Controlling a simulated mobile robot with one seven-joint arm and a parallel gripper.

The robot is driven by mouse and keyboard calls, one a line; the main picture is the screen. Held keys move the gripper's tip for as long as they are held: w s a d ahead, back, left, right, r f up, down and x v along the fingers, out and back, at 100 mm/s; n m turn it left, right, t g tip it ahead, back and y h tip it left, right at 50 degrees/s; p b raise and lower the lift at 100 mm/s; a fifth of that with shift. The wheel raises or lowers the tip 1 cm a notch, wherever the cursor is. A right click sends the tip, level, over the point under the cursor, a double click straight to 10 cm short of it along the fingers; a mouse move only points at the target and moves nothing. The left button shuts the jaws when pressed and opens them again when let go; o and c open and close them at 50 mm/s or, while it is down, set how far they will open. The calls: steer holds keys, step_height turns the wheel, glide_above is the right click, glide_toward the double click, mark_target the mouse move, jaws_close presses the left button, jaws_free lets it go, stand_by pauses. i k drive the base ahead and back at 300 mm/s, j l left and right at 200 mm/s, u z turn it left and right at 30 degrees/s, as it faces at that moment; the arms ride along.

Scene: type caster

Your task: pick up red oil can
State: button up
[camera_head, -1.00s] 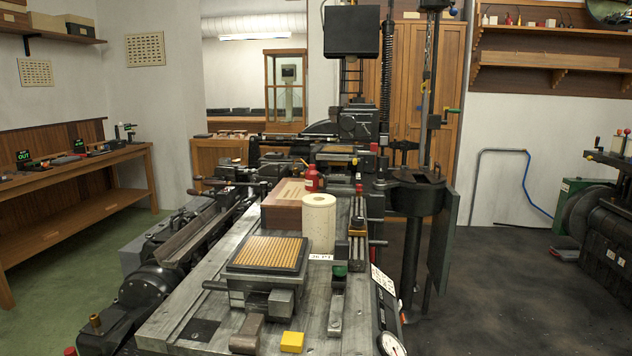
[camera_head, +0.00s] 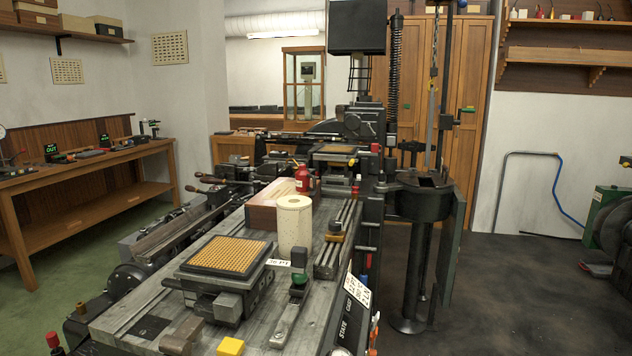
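A red oil can (camera_head: 303,180) stands upright on the machine bed, just behind a white paper roll and at the right end of a wooden box. My gripper is not in view.
The white roll (camera_head: 294,226) and the wooden box (camera_head: 273,208) stand close in front of the can. A matrix block (camera_head: 226,255) and a yellow block (camera_head: 231,346) are nearer. A dark column (camera_head: 416,262) stands to the right. The floor (camera_head: 520,300) on the right is clear.

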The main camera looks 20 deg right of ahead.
mark_target(303, 180)
steer(key=l, duration=1.05)
steer(key=l+u, duration=0.15)
steer(key=l, duration=0.95)
steer(key=i+l, duration=0.15)
steer(key=l, duration=0.2)
steer(key=i+l, duration=0.15)
steer(key=l, duration=0.15)
steer(key=i+l, duration=0.15)
steer(key=l, duration=0.2)
